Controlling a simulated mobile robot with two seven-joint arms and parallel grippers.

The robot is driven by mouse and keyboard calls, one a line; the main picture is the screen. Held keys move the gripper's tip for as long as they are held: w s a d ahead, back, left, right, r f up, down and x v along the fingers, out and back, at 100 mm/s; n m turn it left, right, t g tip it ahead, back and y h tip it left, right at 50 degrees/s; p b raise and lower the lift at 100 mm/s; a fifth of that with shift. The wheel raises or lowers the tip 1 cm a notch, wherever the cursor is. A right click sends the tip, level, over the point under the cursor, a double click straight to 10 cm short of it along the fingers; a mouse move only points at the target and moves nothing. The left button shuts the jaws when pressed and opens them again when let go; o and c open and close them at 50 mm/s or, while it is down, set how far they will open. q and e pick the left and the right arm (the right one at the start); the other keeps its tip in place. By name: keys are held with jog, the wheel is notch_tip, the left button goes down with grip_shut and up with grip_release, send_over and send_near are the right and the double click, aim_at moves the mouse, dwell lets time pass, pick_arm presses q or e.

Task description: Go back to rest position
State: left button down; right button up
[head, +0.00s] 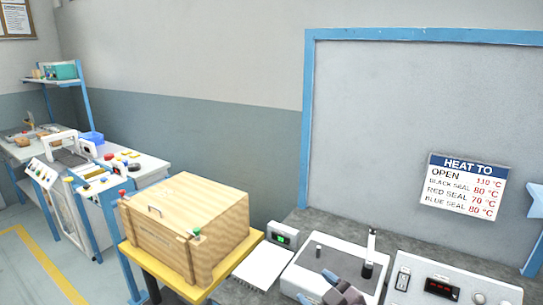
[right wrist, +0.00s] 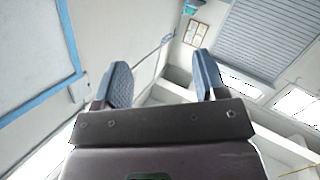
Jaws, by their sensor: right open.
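My right gripper (head: 318,287) shows at the bottom edge of the head view, in front of the white device with a grey top. Its two blue-grey fingers are apart. In the right wrist view the gripper (right wrist: 162,82) has its fingers spread with nothing between them, and walls and a shuttered window lie beyond. Most of the right arm is outside the head view. My left gripper is in neither view.
A wooden crate (head: 215,218) sits on a yellow stand (head: 232,258) left of the bench. A white device (head: 310,268), a control box (head: 455,291) and a small green-display meter (head: 283,235) stand on the bench. A heat sign (head: 463,187) hangs behind. Another workbench (head: 148,166) is farther left.

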jog(key=s+d+f+m+g+h+b, duration=0.1)
jog(key=s+d+f+m+h, duration=0.7)
jog(key=s+d+f, duration=0.9)
jog(key=s+f+m+g, duration=0.1)
jog(key=s+f, duration=0.2)
jog(key=f, duration=0.1)
jog(key=shift+s+d+f+m+h, duration=0.25)
jog(key=shift+d+f+m+h, duration=0.05)
jog(key=shift+d+f+m, duration=0.1)
